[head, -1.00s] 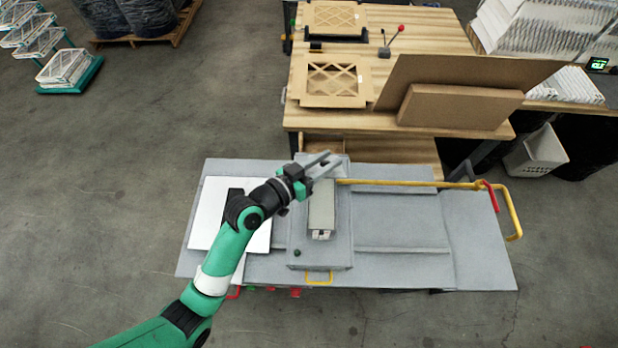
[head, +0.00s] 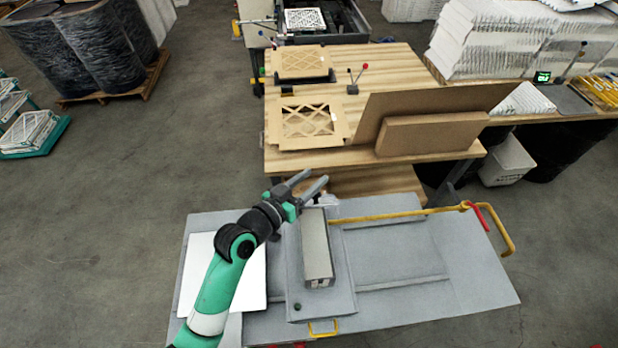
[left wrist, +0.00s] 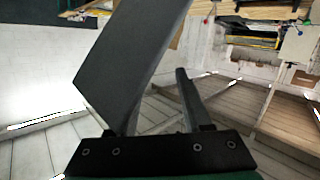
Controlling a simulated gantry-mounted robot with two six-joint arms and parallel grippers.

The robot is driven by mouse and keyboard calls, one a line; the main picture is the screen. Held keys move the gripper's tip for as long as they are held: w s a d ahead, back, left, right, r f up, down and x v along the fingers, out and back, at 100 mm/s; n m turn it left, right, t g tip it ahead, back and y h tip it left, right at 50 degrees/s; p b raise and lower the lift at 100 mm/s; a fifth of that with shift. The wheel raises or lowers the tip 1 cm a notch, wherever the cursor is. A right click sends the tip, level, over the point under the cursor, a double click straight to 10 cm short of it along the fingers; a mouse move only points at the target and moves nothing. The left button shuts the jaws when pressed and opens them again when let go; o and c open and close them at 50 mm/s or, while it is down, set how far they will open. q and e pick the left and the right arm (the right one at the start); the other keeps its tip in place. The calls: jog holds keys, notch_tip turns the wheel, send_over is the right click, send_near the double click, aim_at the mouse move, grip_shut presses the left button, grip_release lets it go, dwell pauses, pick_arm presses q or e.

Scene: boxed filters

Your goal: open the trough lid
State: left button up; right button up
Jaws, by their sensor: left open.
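A flat grey machine (head: 400,250) with panels stands in front of the wooden bench; I cannot tell for certain which panel is the trough lid. A raised grey box section (head: 316,250) sits at its middle, with a small yellow handle (head: 324,329) at its front edge. A long yellow bar (head: 400,214) runs to the right and ends in a bent yellow handle with a red grip (head: 476,214). My left gripper (head: 308,183) is open and empty, above the machine's back edge. In the left wrist view its two dark fingers (left wrist: 158,90) stand apart with nothing between them. My right gripper is out of view.
A white panel (head: 205,275) lies at the machine's left. The wooden bench (head: 370,70) behind holds cardboard frames (head: 307,122) and a brown box (head: 425,135). White filters (head: 490,45) are stacked at the back right.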

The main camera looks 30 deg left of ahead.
pick_arm(q)
jog(key=shift+d+f, duration=0.15)
jog(key=shift+f, duration=0.15)
jog(key=shift+s+a+r+p, duration=0.2)
jog(key=shift+s+r+p, duration=0.35)
jog(key=shift+r+p, duration=0.2)
jog(key=s+a+r+p, duration=0.5)
jog(key=s+r, duration=0.2)
jog(key=s, duration=0.1)
jog(key=shift+s, duration=0.15)
jog(key=shift+d, duration=0.1)
dwell(0.3)
